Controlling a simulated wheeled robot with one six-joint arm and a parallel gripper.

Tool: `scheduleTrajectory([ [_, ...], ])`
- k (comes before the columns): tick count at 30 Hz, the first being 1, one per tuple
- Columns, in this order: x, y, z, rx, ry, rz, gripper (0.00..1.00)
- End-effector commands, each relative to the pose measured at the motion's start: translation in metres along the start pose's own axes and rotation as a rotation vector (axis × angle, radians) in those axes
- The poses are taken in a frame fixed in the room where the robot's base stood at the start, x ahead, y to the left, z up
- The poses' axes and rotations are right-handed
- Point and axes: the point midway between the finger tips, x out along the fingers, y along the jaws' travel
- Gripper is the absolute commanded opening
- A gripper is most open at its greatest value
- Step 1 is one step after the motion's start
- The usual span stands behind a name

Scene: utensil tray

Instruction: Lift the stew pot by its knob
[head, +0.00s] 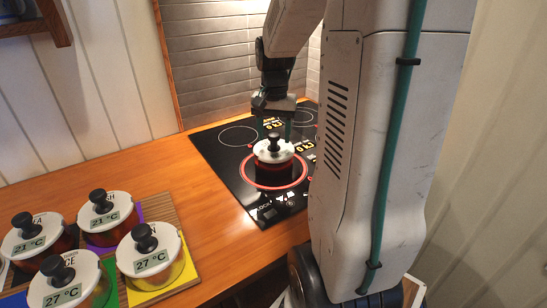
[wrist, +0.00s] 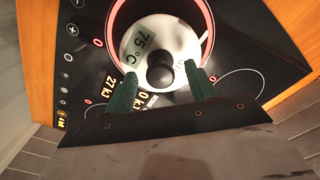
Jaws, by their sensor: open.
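A pot with a dark red body, white lid and black knob stands upright on the cooktop, inside a glowing red ring; its lid (head: 265,155) faces up. The black knob (head: 274,141) rises from the lid's middle. In the wrist view the lid (wrist: 186,38) reads 75 °C, and the knob (wrist: 160,72) shows between the two green fingers. My gripper (head: 277,127) is open above the pot, pointing down; in the wrist view its fingertips (wrist: 162,83) stand apart on either side of the knob. I cannot tell how far the fingers reach down beside it.
The black cooktop (head: 224,162) has other rings, unlit, and lit digits. Several similar lidded pots stand on coloured mats at the lower left, among them one reading 27 °C (head: 168,243) on a yellow mat (head: 183,278). The wooden counter (head: 160,165) between is clear. A tiled wall (head: 205,60) stands behind.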

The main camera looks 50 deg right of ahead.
Motion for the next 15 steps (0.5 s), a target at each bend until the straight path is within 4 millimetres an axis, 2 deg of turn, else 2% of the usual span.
scheduleTrajectory([
  [4,0.014,-0.0002,0.0003,-0.001,0.0,0.0,0.55],
  [11,0.0154,-0.0004,0.0003,-0.001,0.001,0.0,0.55],
  [14,0.0152,-0.0004,0.0003,-0.001,0.001,0.0,0.3],
  [15,0.0152,-0.0005,0.0003,-0.001,0.001,0.0,0.19],
])
